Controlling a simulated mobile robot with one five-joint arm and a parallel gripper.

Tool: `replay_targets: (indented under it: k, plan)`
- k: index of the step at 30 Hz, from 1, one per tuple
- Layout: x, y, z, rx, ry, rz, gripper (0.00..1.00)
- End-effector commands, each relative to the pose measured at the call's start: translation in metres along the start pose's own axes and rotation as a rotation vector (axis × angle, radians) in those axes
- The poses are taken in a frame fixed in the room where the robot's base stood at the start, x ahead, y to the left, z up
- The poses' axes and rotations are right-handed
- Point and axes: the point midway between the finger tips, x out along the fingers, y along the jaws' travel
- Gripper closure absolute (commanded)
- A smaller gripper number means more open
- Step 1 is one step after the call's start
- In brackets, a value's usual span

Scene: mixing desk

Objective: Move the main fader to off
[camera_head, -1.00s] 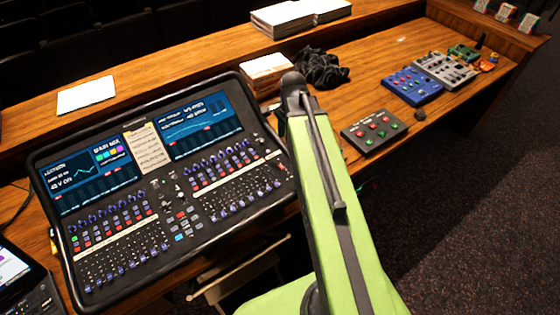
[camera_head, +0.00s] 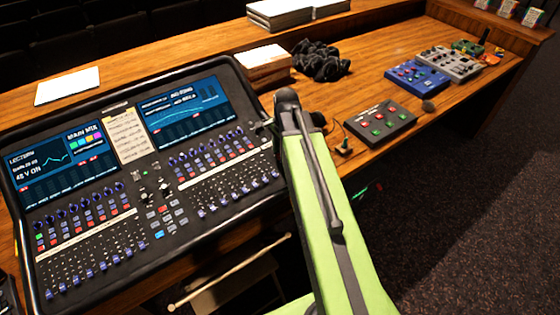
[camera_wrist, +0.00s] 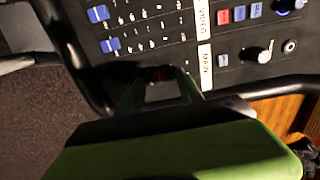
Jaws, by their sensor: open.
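The mixing desk (camera_head: 160,108) fills the left of the head view, and its edge with part of its face shows in the wrist view (camera_wrist: 262,18). In the wrist view a white strip marked MAIN (camera_wrist: 206,68) lies on its face. A small dark red cap (camera_wrist: 160,74), which looks like the main fader, is in shadow beside that strip. My gripper (camera_wrist: 160,84) is open, with its green fingers spread on either side of the red cap. I cannot tell if a finger touches it. In the head view my gripper is hidden by my green arm.
Blue fader caps (camera_wrist: 110,45) and a knob (camera_wrist: 258,55) are near my gripper. On the wooden table are a paper stack (camera_head: 262,64), a dark cloth-like heap (camera_head: 321,60), a button box (camera_head: 380,122) and a blue box (camera_head: 417,77). Dark carpet lies to the right.

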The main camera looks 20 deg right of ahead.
Motion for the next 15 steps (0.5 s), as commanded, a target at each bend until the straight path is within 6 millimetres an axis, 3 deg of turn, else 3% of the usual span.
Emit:
replay_targets:
  k: [8, 15]
  plan:
    - [0.0014, -0.0003, 0.0004, -0.001, 0.0, 0.0, 0.58]
    - [0.0015, -0.0004, 0.0006, -0.001, 0.0, 0.0, 0.89]
